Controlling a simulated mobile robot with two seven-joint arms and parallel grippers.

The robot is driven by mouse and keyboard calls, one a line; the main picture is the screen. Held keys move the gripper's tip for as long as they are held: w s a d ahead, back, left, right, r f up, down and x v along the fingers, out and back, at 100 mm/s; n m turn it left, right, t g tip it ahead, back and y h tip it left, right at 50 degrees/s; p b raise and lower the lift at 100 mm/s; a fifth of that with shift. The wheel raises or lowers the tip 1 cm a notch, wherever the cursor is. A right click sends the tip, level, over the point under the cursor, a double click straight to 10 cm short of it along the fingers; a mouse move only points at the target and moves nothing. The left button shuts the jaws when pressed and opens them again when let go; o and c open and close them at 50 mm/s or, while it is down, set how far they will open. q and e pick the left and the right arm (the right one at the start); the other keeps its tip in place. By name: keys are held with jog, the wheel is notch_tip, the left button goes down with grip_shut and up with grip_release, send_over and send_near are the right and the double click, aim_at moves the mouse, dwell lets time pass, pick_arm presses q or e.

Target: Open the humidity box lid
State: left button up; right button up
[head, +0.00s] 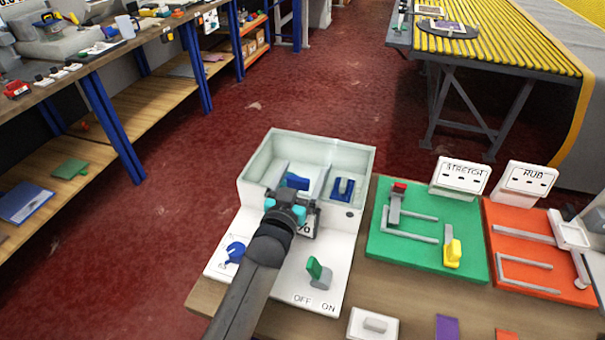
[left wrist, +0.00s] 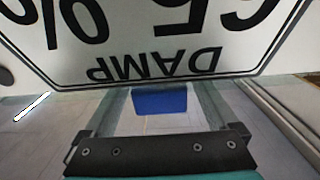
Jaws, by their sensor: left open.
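In the left wrist view, a blue block (left wrist: 160,101) shows between the spread fingers, apart from both. A sign reading DAMP and 65% (left wrist: 160,40) appears upside down there. My right gripper is out of view.
In front of the box are a blue knob (head: 236,251) and a green switch (head: 317,271) marked OFF and ON. To the right are a green board (head: 415,262) under a STRETCH sign and an orange board (head: 510,240) under a RUB sign. Open red floor lies behind.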

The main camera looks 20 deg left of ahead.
pick_arm(q)
jog(key=shift+w, duration=0.2)
jog(key=shift+c, duration=0.4)
grip_shut()
dwell(0.3)
